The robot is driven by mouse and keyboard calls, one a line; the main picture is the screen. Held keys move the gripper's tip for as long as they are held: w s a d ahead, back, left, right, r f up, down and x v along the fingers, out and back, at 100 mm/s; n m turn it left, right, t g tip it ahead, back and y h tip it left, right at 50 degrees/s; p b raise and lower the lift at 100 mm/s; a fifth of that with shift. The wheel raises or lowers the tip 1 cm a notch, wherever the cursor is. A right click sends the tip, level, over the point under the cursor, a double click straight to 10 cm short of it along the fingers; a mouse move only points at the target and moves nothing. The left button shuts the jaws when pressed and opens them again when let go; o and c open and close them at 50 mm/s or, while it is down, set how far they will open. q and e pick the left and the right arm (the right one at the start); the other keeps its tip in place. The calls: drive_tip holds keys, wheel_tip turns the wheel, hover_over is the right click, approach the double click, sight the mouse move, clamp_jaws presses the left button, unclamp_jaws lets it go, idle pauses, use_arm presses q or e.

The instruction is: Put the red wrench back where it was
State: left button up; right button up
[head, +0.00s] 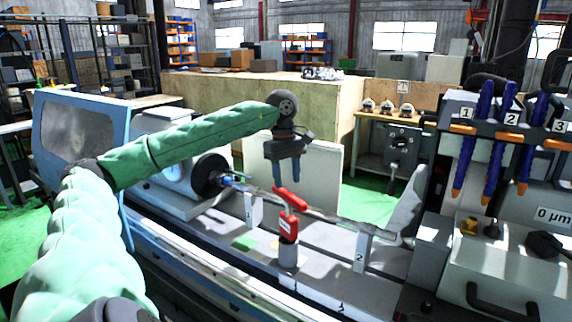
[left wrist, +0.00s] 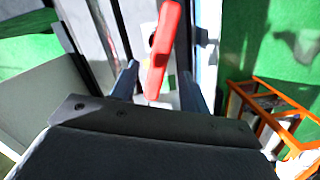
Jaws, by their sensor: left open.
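A red, elongated wrench-like piece (head: 290,198) lies tilted at the top of a red block with a small label (head: 288,224), on a grey cylindrical post (head: 288,254). I cannot tell whether piece and block are one part. My left gripper (head: 285,178) points down just above the red piece, with its fingers apart. In the left wrist view the red piece (left wrist: 163,48) shows between the two open fingers (left wrist: 158,84); no finger is clearly touching it. My right gripper is not in view.
A long shaft (head: 335,222) runs behind the red piece between the chuck (head: 212,175) and the right-hand end, over numbered supports (head: 362,250). Blue-and-orange tools (head: 508,115) hang at numbered places on the right. A white panel (head: 325,172) stands behind.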

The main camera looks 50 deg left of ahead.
use_arm(q)
drive_tip(key=shift+a+r, duration=0.2)
drive_tip(key=shift+r, duration=1.7)
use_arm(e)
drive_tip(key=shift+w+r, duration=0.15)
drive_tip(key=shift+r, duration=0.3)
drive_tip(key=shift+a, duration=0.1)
